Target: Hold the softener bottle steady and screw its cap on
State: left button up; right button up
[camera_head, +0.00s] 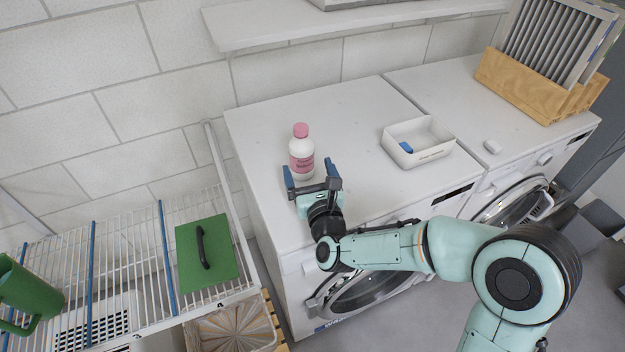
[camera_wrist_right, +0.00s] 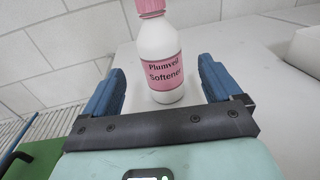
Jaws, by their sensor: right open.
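The softener bottle (camera_head: 301,160) is white with a pink label and stands upright on the white washing machine top. Its pink cap (camera_head: 300,130) sits on the neck; I cannot tell how tightly. In the right wrist view the bottle (camera_wrist_right: 160,50) reads "Plumveil Softener", and the pink cap (camera_wrist_right: 150,6) is at the top edge. My right gripper (camera_head: 308,168) is open, with its blue fingers at the near side of the bottle. In the wrist view the open fingers (camera_wrist_right: 160,85) stand on either side of the bottle's lower part, apart from it. My left gripper is not in view.
A white open tray (camera_head: 440,153) with a blue item inside stands right of the bottle. A wire rack (camera_head: 130,250) with a green panel (camera_head: 222,265) is at left. A wall shelf (camera_head: 260,38) hangs behind.

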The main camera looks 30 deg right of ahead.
jog(key=shift+v, duration=1.6)
